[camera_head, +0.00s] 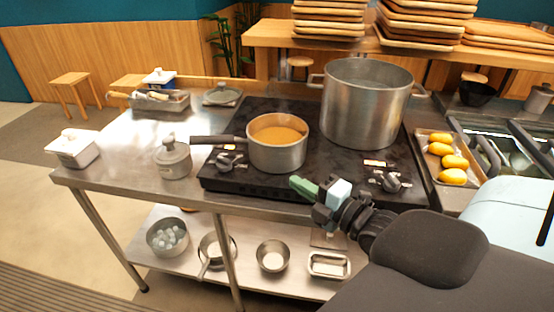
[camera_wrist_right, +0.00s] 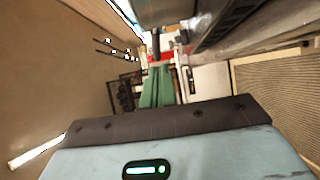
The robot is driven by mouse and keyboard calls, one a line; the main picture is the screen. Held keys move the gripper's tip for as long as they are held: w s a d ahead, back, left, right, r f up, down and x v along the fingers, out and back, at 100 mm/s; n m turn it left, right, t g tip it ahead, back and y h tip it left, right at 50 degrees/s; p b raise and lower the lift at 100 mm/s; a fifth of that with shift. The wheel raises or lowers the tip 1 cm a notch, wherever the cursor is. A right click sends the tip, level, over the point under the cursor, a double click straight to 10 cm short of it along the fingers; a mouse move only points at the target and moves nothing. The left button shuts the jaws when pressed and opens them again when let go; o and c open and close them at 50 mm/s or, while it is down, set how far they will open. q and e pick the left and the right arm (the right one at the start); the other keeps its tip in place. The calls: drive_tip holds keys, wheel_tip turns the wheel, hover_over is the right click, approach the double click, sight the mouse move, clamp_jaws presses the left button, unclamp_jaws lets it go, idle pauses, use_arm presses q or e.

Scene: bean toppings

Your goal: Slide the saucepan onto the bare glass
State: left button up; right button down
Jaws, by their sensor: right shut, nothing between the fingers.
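The steel saucepan (camera_head: 277,157) holds orange-brown contents and stands upright on the front left of the black glass hob (camera_head: 335,172). Its dark handle (camera_head: 215,139) points left, past the hob's left edge. Bare glass shows behind the saucepan and to its right. My right gripper (camera_head: 303,187) has green fingers and is shut and empty. It appears near the hob's front edge, below and right of the saucepan, with a visible gap between them. Its shut fingers also show in the right wrist view (camera_wrist_right: 157,86). My left gripper is not in view.
A large stockpot (camera_head: 365,110) stands at the back right of the hob. A tray of yellow items (camera_head: 432,176) is at right. Bowls (camera_head: 273,257) sit on the lower shelf.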

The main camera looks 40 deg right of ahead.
drive_tip(key=w, duration=0.6)
drive_tip(key=w+p, duration=0.1)
drive_tip(key=w, duration=0.2)
drive_tip(key=shift+w+d, duration=0.15)
drive_tip(key=shift+d, duration=0.1)
drive_tip(key=shift+w+d, duration=0.45)
drive_tip(key=shift+w, duration=0.05)
